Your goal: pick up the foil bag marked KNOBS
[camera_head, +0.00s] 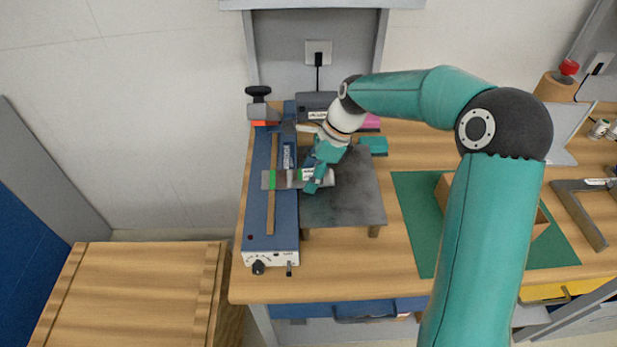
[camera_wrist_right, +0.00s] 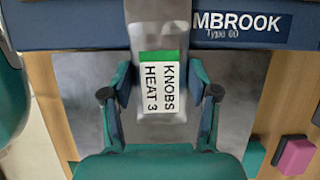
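The foil bag (camera_head: 283,180) is silvery, with a green stripe and a white label. In the right wrist view the bag (camera_wrist_right: 160,121) shows the label KNOBS HEAT 3. It lies across the blue sealer (camera_head: 256,215) and onto the dark grey plate (camera_head: 345,207). My right gripper (camera_head: 318,183) is over the bag's plate-side end. In the wrist view its fingers (camera_wrist_right: 162,80) are spread, one on each side of the bag. A small gap shows at the right finger; whether the left one touches is unclear. My left gripper is not in view.
The sealer, marked MBROOK Type 60 (camera_wrist_right: 238,24), stands at the table's left side. A teal block (camera_head: 374,145) and a pink block (camera_head: 370,123) are behind the plate. A green mat (camera_head: 420,225) with a wooden box lies to the right, partly hidden by my arm.

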